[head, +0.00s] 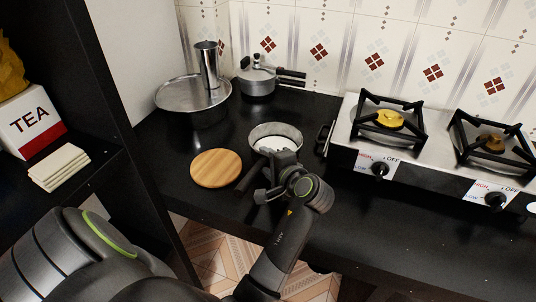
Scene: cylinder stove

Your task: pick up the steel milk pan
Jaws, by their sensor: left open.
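The steel milk pan (276,132) sits on the black counter, left of the stove. Its round rim and pale inside show. A dark bar, likely its handle (247,178), runs toward the lower left. My left gripper (263,177) is open at the near side of the pan, close to or over that bar. The gripper hides part of the pan's near side, and I cannot tell whether it touches the handle. My right gripper is not in view.
A round wooden board (216,168) lies left of the pan. Behind stand a wide steel pan (175,94) with a steel cylinder (208,66) and a pressure cooker (257,82). A gas stove (346,128) is to the right. A dark shelf (125,130) borders the left.

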